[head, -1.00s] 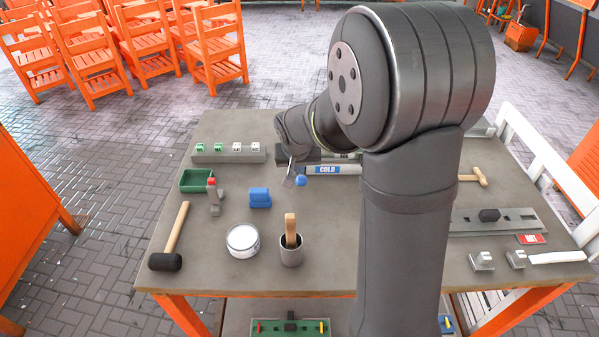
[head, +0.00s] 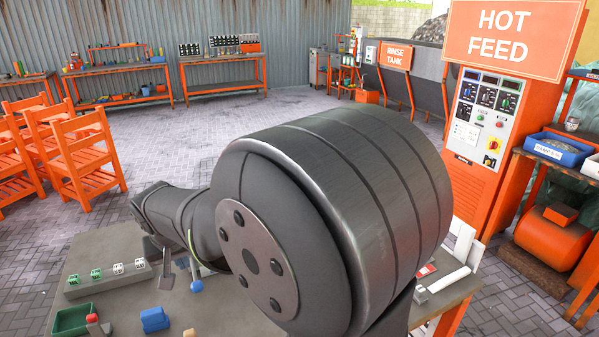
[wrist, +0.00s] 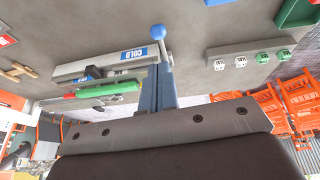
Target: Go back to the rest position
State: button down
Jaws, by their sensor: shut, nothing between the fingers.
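My gripper (head: 166,270) hangs over the grey workbench (head: 110,243), left of my large arm joint. In the wrist view its two blue-grey fingers (wrist: 160,82) lie close together, shut with nothing between them. A blue ball knob (head: 197,286) on a metal rod stands just right of the fingers in the head view. The knob (wrist: 157,32) also shows beyond the fingertips in the wrist view, where I cannot tell the exact gap. The COLD-labelled unit (wrist: 105,65) lies beside it. My arm hides much of the bench in the head view.
A grey block with green and white cubes (head: 107,278) is on the bench, with a green tray (head: 72,320) and a blue block (head: 154,319) nearer. Orange chairs (head: 85,160) stand at the left. The HOT FEED cabinet (head: 480,125) stands at the right. The floor behind is open.

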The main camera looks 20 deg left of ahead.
send_over(195, 284)
jog(key=f, duration=0.8)
jog(key=shift+s+f, duration=0.15)
jog(key=shift+s, duration=0.15)
jog(key=f, duration=0.4)
jog(key=shift+s+d, duration=0.1)
jog(key=shift+d, duration=0.2)
jog(key=shift+r, duration=0.35)
jog(key=shift+r, duration=0.1)
